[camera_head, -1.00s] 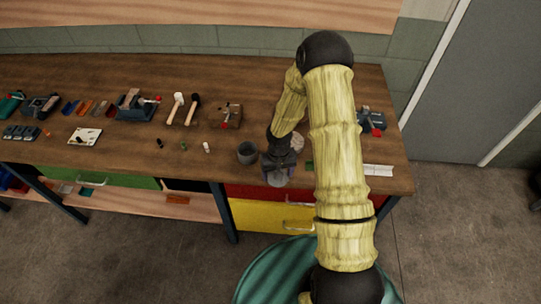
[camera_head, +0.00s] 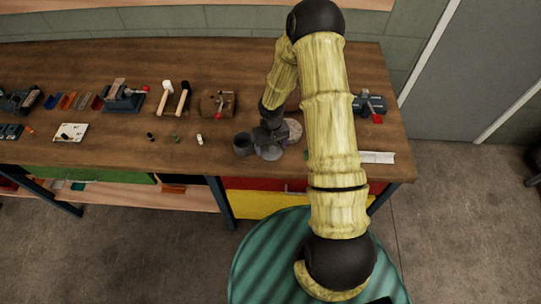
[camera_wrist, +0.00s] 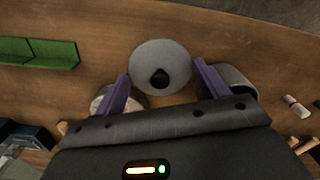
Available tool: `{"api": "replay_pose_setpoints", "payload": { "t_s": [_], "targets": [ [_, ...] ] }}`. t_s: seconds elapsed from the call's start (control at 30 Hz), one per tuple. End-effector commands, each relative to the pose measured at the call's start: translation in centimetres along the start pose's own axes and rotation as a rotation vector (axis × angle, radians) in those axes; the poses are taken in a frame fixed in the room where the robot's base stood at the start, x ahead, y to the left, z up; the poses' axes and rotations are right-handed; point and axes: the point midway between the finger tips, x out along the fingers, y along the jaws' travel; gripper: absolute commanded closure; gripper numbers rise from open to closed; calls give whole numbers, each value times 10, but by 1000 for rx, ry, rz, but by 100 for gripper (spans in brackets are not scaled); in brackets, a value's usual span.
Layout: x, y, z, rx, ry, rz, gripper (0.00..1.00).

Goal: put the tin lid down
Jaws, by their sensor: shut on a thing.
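The tin lid (camera_wrist: 143,59) is a grey disc with a dark knob, between my gripper's purple fingers in the wrist view. In the head view the lid (camera_head: 270,154) shows below my gripper (camera_head: 271,138), near the bench's front edge. My gripper (camera_wrist: 160,77) is shut on the lid. I cannot tell whether the lid touches the bench. The open grey tin (camera_head: 243,145) stands just left of the lid in the head view. In the wrist view the tin (camera_wrist: 240,78) is partly hidden by the right finger.
A pale round disc (camera_head: 294,130) lies right of my gripper, partly hidden in the wrist view. A green tray (camera_wrist: 45,53) and a white piece (camera_head: 377,157) lie further right on the bench (camera_head: 95,155). Small bottles (camera_head: 199,139) stand left of the tin.

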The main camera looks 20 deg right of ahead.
Motion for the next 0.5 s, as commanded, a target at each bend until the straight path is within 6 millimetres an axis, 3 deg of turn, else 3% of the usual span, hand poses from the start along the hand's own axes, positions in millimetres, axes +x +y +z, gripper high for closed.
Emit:
{"api": "replay_pose_setpoints", "payload": {
  "t_s": [0.17,0.5],
  "targets": [
    [-6,-1,-2,-183,4,-1,48],
    [-26,-2,-4,-722,5,-2,48]
  ]
}}
